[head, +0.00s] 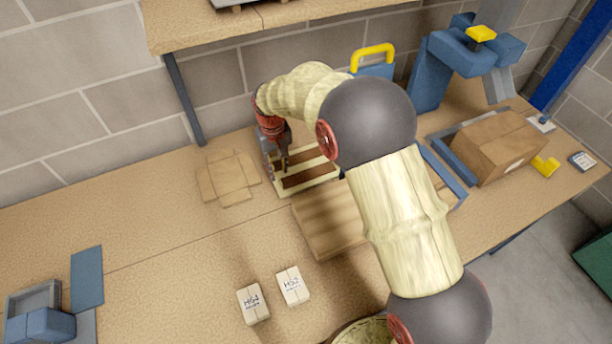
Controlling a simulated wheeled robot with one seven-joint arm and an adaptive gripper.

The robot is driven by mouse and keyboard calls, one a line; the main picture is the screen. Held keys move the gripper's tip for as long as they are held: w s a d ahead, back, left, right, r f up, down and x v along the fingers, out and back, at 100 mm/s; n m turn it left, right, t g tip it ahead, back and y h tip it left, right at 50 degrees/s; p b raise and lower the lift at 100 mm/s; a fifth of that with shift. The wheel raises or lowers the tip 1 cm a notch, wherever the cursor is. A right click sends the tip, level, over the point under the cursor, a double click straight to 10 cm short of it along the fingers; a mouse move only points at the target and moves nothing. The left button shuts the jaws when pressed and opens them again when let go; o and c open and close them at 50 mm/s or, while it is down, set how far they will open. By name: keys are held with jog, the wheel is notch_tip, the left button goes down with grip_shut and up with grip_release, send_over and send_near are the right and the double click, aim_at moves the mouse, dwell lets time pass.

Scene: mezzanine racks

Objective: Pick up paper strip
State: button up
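My gripper (283,163) points down at the left part of the board, over or at the end of a strip. My arm comes over from the right and hides part of the board's right side. The fingers are small and dark, so I cannot tell whether they are open, shut or touching a strip.
A flat unfolded carton (229,178) lies left of the board. A wooden slatted piece (329,221) is in front. Two small white boxes (273,295) stand nearer. A cardboard box (498,146) sits right. A shelf (270,22) overhangs behind. The bench's left middle is clear.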

aim_at(280, 182)
notch_tip(280, 182, down, 5)
jog(key=shift+w+b, duration=0.15)
jog(key=shift+b, duration=0.4)
jog(key=shift+d, duration=0.1)
jog(key=shift+c, duration=0.2)
grip_shut()
